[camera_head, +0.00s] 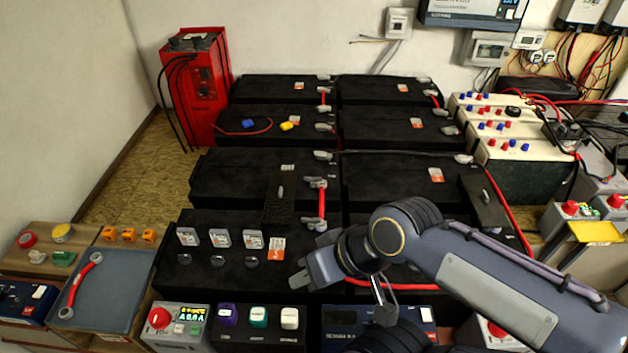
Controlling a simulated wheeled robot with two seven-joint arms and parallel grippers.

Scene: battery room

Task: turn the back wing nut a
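Small grey terminal fittings sit on the black batteries. One (317,183) is at the back end of a short red cable (322,205), and another (317,224) is at its front end. Both are too small to show clear wings, and I cannot tell which fitting is wing nut a. My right gripper (302,271) is over the front battery (215,275), in front of the front fitting and apart from the back one. It holds nothing that I can see, and its finger gap is unclear. My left gripper is not in view.
A red charger (200,85) stands at the back left. A black upright plate (281,197) stands left of the red cable. White boxes with coloured terminals (520,160) stand at the right.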

